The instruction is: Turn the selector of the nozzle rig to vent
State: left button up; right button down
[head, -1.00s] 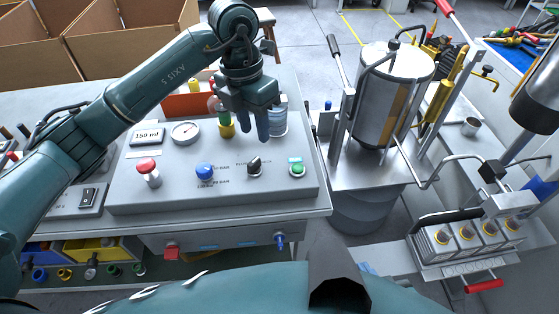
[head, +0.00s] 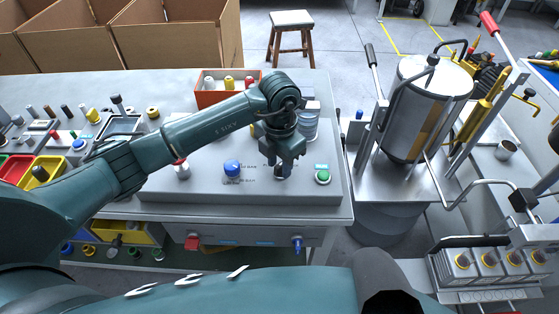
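The nozzle rig is a grey sloped panel (head: 213,195) on the bench. Its black selector knob (head: 280,174) sits between the blue knob (head: 232,168) and the green button (head: 322,177), and is mostly hidden by my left gripper (head: 281,170). The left gripper points down with its fingertips at the selector. Whether the fingers are closed on it or just around it cannot be made out, nor can the selector's pointing direction. The labels by the selector are partly covered. My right gripper is not in view.
An orange bin (head: 208,98) and a clear container (head: 309,124) stand behind the panel. A metal tank (head: 424,110) with levers stands to the right.

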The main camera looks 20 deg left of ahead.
pick_arm(q)
jog(key=shift+f, duration=0.15)
jog(key=shift+c, duration=0.3)
grip_shut()
jog(key=shift+n, duration=0.3)
jog(key=n, duration=0.4)
jog(key=shift+d, duration=0.1)
jog(key=shift+d+n, duration=0.1)
jog(key=shift+n, duration=1.9)
